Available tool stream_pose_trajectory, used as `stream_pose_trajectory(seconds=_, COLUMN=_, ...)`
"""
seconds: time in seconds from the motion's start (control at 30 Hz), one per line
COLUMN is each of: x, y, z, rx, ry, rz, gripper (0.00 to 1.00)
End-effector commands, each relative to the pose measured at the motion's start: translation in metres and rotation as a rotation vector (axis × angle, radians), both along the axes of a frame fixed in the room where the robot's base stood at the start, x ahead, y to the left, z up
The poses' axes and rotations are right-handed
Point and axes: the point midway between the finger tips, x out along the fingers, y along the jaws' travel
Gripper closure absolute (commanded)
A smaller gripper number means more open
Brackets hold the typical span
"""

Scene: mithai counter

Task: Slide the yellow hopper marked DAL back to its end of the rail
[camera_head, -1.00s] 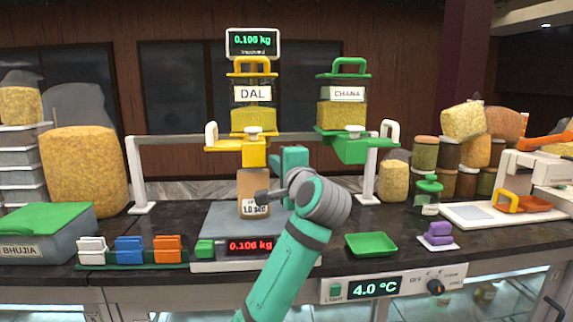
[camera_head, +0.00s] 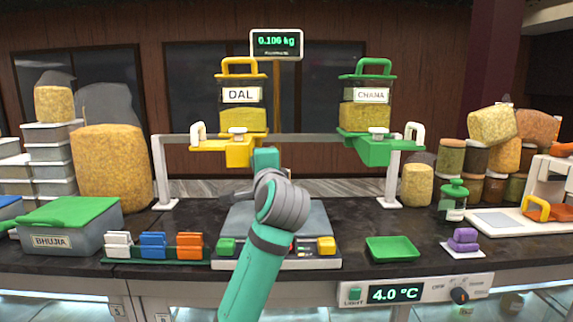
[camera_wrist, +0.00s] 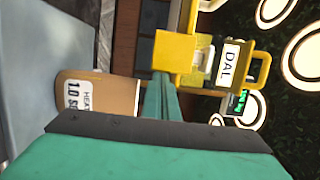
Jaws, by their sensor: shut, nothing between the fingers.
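The yellow hopper marked DAL (camera_head: 242,119) hangs on the grey rail (camera_head: 305,140), left of its middle. Its yellow arm and white handle reach close to the left post. It also shows in the wrist view (camera_wrist: 228,60), turned sideways. My gripper (camera_head: 265,158) is shut and empty, just right of the hopper's yellow lower block. In the wrist view the teal fingers (camera_wrist: 160,95) overlap the edge of that block; I cannot tell whether they touch it. The green CHANA hopper (camera_head: 366,117) is at the right end of the rail.
A brown paper bag (camera_wrist: 100,95) shows in the wrist view; my arm hides it in the head view. The scale (camera_head: 316,228) is below the rail.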

Motion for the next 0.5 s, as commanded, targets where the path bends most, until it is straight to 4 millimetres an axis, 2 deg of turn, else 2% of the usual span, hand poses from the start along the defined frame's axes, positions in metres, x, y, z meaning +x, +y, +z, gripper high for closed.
stream_pose_trajectory(seconds=0.03, x=0.0, y=0.02, z=-0.001, rx=-0.003, ry=0.0, rz=0.006, gripper=1.0)
stream_pose_trajectory(seconds=0.2, x=0.0, y=0.071, z=-0.001, rx=-0.002, ry=0.001, rz=0.001, gripper=1.0)
stream_pose_trajectory(seconds=0.4, x=0.0, y=0.124, z=-0.001, rx=-0.001, ry=0.001, rz=-0.003, gripper=1.0)
stream_pose_trajectory(seconds=0.5, x=0.0, y=0.144, z=0.0, rx=-0.001, ry=0.0, rz=-0.004, gripper=1.0)
